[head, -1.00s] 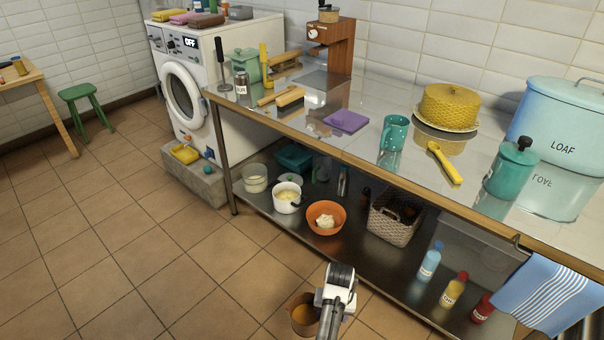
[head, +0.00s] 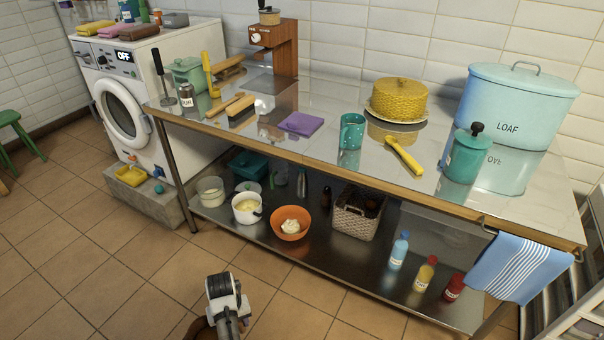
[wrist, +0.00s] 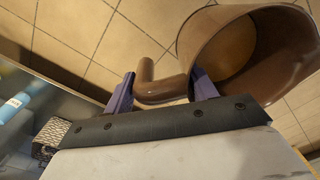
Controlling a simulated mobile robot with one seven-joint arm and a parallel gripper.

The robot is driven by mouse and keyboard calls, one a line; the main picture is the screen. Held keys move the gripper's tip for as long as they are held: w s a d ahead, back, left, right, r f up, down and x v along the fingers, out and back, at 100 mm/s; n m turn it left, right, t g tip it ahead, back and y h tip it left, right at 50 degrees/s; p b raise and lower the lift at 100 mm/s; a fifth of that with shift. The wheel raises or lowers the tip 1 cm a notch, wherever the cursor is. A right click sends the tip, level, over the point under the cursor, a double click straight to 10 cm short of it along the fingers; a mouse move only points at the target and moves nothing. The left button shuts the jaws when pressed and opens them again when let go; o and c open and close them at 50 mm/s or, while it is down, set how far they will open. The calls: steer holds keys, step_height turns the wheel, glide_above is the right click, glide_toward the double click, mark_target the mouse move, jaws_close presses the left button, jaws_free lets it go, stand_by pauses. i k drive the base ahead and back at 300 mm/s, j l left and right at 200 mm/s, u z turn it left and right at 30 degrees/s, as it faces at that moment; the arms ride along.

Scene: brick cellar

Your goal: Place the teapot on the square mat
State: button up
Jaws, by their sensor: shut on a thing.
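The brown teapot (wrist: 275,50) is in my gripper (wrist: 162,88), seen large in the wrist view with its round open mouth facing the camera. The purple fingers are shut on its bent, tube-like side part; I cannot tell if this is handle or spout. In the head view, only a bit of the teapot (head: 198,329) shows at the bottom edge, beside my gripper (head: 240,326), above the floor and in front of the table. The square mat (head: 301,123) is purple and lies flat and bare on the tabletop, left of the teal mug.
The steel table (head: 330,160) carries a teal mug (head: 351,132), yellow-handled tool (head: 404,155), yellow cake cover (head: 400,98), green canister (head: 466,155) and loaf bin (head: 520,105). Bowls and bottles fill the lower shelf (head: 330,250).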

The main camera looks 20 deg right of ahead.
mark_target(301, 120)
steer(key=i+l, duration=0.8)
